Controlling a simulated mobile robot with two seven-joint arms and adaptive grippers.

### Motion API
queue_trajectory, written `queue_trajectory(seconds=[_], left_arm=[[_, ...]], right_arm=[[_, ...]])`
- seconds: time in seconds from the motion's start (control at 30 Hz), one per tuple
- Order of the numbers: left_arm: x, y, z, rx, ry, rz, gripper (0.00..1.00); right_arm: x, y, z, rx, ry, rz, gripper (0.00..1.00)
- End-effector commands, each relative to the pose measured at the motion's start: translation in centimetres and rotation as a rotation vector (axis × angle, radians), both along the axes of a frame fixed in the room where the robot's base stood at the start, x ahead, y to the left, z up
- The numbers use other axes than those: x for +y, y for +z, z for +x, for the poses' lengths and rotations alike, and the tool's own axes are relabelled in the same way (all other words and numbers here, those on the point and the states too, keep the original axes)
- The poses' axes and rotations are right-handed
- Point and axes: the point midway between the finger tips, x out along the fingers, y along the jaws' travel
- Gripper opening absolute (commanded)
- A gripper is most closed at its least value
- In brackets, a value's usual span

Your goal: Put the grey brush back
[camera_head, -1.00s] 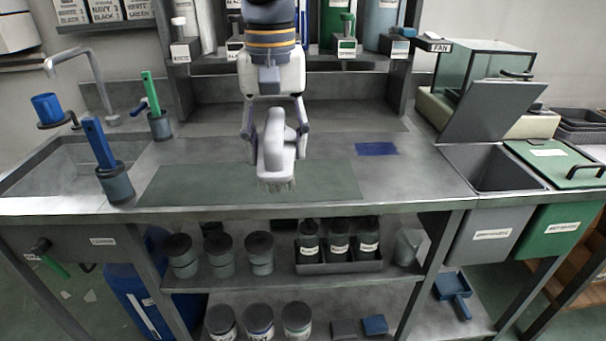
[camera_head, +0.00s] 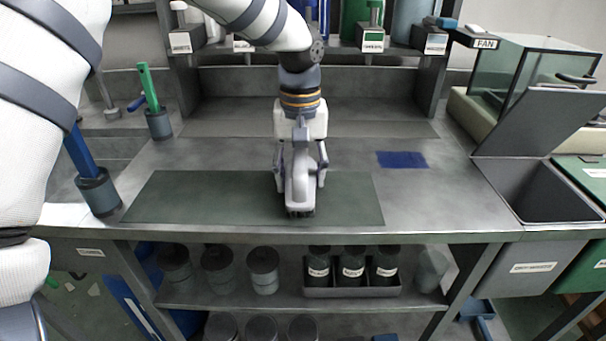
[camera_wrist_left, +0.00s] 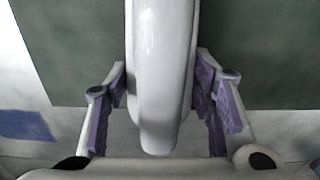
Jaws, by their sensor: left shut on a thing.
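The grey brush (camera_head: 299,198) is in my left gripper (camera_head: 300,178), held with its bristles downward over the dark green mat (camera_head: 210,195) on the bench. I cannot tell whether the bristles touch the mat. In the left wrist view the smooth pale brush handle (camera_wrist_left: 160,75) runs between the two purple-padded fingers, with the mat (camera_wrist_left: 70,60) beneath. The fingers hide part of the brush's sides. My right gripper is not in view.
A blue pad (camera_head: 402,160) lies right of the mat. Cups with a green-handled tool (camera_head: 150,88) and a blue-handled tool (camera_head: 82,155) stand left. A labelled shelf (camera_head: 372,47) is behind; an open grey bin (camera_head: 535,200) is at right.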

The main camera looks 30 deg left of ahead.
Motion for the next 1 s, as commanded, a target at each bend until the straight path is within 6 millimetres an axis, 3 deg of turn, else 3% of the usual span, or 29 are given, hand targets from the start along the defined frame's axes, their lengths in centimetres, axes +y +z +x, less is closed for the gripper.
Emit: queue_trajectory(seconds=[0.3,0.33,0.4,0.73,0.87,1.0], left_arm=[[0.0,-0.1,0.1,-0.004,0.000,0.001,0.23],[0.0,-0.1,0.1,-0.004,-0.001,0.001,0.56],[0.0,-0.1,0.1,-0.004,-0.001,0.001,0.69],[0.0,0.2,0.1,-0.006,0.000,0.000,0.69],[0.0,2.9,0.2,-0.011,0.001,0.002,0.69],[0.0,6.9,0.2,-0.012,0.001,0.002,0.69]], right_arm=[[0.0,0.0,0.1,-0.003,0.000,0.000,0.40],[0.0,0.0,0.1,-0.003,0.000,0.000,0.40],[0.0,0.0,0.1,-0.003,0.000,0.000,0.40],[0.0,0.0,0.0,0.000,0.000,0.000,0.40],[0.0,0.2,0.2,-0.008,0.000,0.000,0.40],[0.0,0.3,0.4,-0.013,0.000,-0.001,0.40]])
